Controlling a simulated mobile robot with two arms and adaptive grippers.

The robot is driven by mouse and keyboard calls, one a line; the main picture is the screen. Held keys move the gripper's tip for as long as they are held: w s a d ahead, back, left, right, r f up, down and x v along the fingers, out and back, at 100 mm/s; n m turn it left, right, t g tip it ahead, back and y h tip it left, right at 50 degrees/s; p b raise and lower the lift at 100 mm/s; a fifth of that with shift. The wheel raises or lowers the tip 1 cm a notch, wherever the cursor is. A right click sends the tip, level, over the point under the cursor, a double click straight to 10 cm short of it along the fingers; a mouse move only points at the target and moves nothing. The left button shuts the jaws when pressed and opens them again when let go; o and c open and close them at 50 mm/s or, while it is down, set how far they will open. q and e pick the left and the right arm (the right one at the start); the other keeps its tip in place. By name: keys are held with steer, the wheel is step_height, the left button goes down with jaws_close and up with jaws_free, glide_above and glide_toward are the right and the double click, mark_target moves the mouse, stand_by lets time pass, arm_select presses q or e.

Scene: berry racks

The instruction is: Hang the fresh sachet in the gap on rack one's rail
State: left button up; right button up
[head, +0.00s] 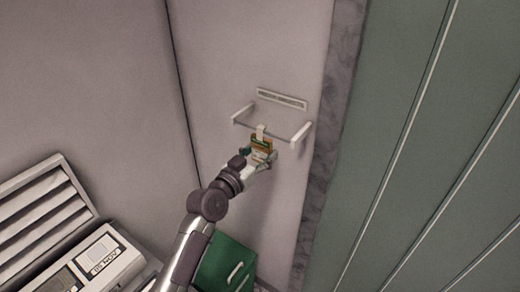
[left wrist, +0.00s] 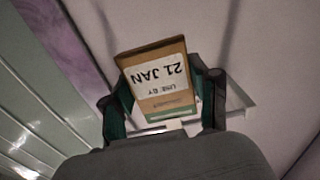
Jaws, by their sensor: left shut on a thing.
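My left gripper (head: 260,158) is shut on a small orange-brown sachet (head: 262,146). A pale tab stands up from the sachet and overlaps the thin rail (head: 281,138) in the head view; I cannot tell whether it hooks over the rail or is in front of it. The rail runs between two white wall brackets. No other sachet shows on the rail. My right gripper is out of view.
A blank-looking label strip (head: 282,99) is on the wall above the rail. A green box with pale handles (head: 222,262) is below. A slatted pale unit (head: 40,205) and a panel with a printed card (head: 98,256) fill the lower left. Green panelling (head: 440,150) stands at right.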

arm_select(q)
steer(key=shift+r, duration=0.45)
steer(key=shift+s+a+p, duration=0.3)
steer(key=shift+s+p, duration=0.05)
steer(key=shift+p, duration=0.1)
steer(key=shift+p+v, duration=0.75)
steer(key=shift+v, duration=1.8)
steer(key=shift+p+v, duration=0.3)
steer(key=shift+v, duration=1.25)
